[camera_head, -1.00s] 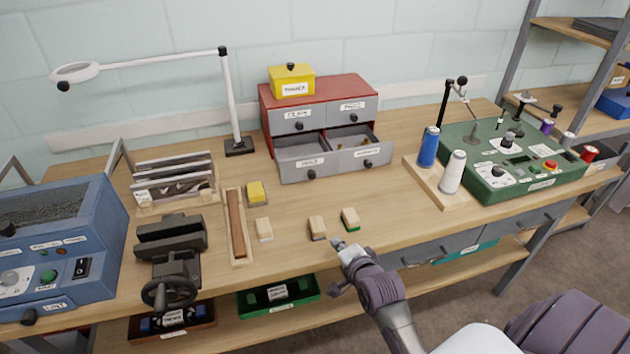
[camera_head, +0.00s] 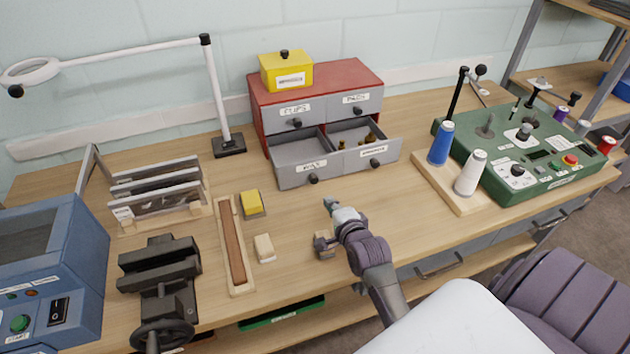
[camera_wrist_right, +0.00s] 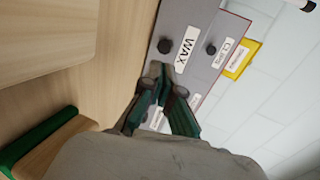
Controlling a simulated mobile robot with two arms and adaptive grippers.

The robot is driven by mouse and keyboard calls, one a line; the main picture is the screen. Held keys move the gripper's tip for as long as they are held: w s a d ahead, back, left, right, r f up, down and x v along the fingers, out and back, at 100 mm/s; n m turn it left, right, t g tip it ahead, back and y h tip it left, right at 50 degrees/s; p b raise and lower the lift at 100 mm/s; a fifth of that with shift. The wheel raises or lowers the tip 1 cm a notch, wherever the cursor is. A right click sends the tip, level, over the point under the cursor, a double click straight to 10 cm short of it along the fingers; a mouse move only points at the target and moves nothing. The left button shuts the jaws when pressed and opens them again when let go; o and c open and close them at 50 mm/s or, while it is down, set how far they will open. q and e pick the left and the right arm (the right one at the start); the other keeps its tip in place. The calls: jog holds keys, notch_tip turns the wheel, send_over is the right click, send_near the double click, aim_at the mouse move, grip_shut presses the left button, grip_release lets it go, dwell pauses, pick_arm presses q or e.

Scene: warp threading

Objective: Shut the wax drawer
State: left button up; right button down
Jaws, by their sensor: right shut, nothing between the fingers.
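The wax drawer (camera_head: 294,181) is the lower left drawer of a red chest (camera_head: 340,75). It is pulled out, with a black knob (camera_head: 314,179) under its WAX label, and its tray looks empty. In the right wrist view the WAX label (camera_wrist_right: 187,48) and the drawer's knob (camera_wrist_right: 165,46) show just ahead of the fingers. My right gripper (camera_head: 329,204) is shut and empty, over the bench in front of the drawer and a little right of its knob; it also shows in the wrist view (camera_wrist_right: 160,75). It appears apart from the drawer front. My left gripper is out of view.
The lower right drawer (camera_head: 375,154) is also pulled out, with small brass parts inside. Blue (camera_head: 441,144) and white (camera_head: 470,174) spools stand right.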

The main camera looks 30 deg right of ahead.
send_near(315, 183)
jog(key=shift+p+x, duration=0.4)
jog(key=shift+x, duration=0.85)
jog(key=x, duration=0.3)
jog(key=shift+w+d+f, duration=0.1)
jog(key=shift+w+d, duration=0.05)
jog(key=shift+w, duration=0.25)
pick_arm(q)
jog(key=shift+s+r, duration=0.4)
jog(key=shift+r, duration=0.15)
pick_arm(e)
jog(key=shift+w+f, duration=0.1)
jog(key=shift+w, duration=0.25)
